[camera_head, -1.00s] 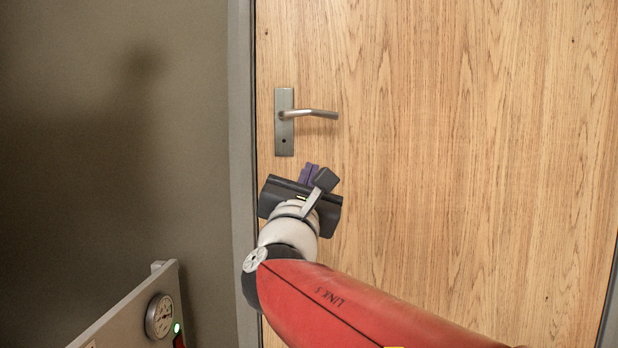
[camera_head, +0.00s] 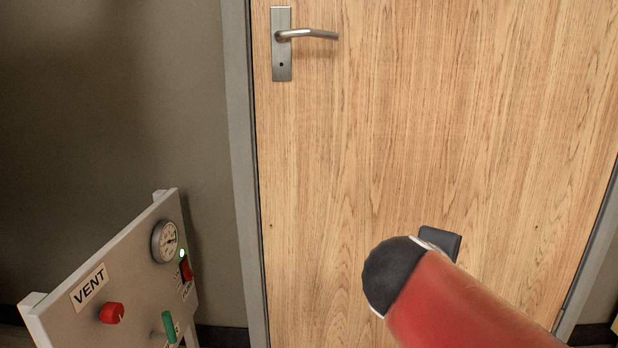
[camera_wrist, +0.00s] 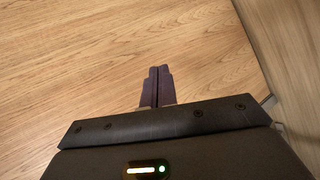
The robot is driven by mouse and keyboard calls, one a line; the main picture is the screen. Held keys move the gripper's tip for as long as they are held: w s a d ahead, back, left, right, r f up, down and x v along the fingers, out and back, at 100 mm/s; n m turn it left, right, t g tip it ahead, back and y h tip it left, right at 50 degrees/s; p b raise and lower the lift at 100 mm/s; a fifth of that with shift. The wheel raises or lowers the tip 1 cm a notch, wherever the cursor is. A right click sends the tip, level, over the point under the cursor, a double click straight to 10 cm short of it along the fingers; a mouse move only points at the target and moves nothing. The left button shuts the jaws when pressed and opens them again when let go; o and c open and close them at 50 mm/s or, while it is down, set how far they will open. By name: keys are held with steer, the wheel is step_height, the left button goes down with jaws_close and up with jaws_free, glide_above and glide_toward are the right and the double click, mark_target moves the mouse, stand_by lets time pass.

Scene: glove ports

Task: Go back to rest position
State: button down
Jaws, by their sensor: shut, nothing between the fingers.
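My gripper (camera_wrist: 158,72) shows in the wrist view with its two purple fingers together and nothing between them. Wood-grain surface fills the view beyond the fingertips. In the head view my red arm comes in from the lower right, and the fingers are hidden behind it. The closed wooden door (camera_head: 400,130) fills the middle and right of the head view. Its metal lever handle (camera_head: 308,34) is at the top left of the door, well apart from my arm.
A grey panel (camera_head: 135,262) stands at the lower left with a gauge (camera_head: 165,241), a VENT label, red knobs and a green lever (camera_head: 169,326). A grey door frame (camera_head: 243,180) and bare wall (camera_head: 110,110) lie behind it. The space between panel and arm looks clear.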

steer(key=s+a+f+m+g+y, duration=0.4)
steer(key=s+f+m+y, duration=0.3)
steer(key=s+f+m, duration=0.6)
step_height(320, 180, up, 13)
steer(key=w+n+p, duration=0.1)
steer(key=n+p, duration=0.1)
steer(key=p, duration=1.1)
steer(key=shift+a+p, duration=0.15)
steer(key=shift+p, duration=0.15)
steer(key=shift+f, duration=0.1)
